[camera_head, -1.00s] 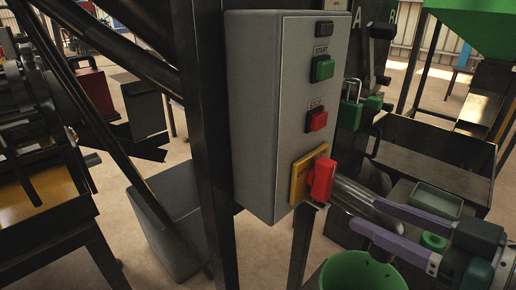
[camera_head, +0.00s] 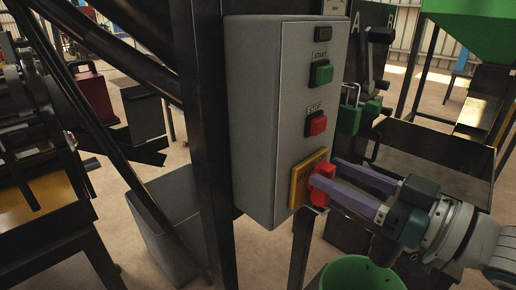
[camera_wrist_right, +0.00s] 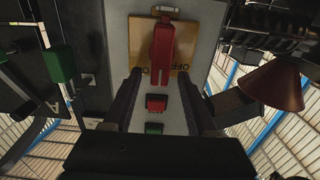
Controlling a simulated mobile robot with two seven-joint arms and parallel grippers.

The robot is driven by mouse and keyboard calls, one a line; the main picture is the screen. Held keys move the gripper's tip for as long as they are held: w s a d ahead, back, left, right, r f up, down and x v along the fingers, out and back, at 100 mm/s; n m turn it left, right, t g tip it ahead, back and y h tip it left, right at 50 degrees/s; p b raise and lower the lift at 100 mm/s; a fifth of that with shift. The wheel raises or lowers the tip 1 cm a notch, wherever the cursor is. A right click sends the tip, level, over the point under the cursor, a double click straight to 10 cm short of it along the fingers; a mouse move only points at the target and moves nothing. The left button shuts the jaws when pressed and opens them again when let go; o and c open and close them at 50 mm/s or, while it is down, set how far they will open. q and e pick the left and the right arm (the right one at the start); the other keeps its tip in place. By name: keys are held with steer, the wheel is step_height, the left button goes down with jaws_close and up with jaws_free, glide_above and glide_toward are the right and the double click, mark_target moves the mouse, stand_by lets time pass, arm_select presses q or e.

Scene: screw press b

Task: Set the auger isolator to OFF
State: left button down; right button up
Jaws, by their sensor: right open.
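The auger isolator is a red handle (camera_head: 319,198) on a yellow plate (camera_head: 301,181), low on the front of a grey control box (camera_head: 262,110). In the right wrist view the red handle (camera_wrist_right: 162,45) lies in line with the box's length, and the letters OFF show on the plate (camera_wrist_right: 181,58) to the right of it. My right gripper (camera_head: 326,171) is open, with its purple fingers at either side of the handle. Contact with the handle cannot be told. The fingers partly cover the handle in the head view. My left gripper is out of view.
Above the isolator are a red stop button (camera_head: 317,124) and a green start button (camera_head: 321,75). A green bucket (camera_head: 357,275) is below my right gripper.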

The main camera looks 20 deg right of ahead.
steer(key=shift+w+a, duration=0.1)
steer(key=shift+w, duration=0.15)
jaws_close()
stand_by(0.3)
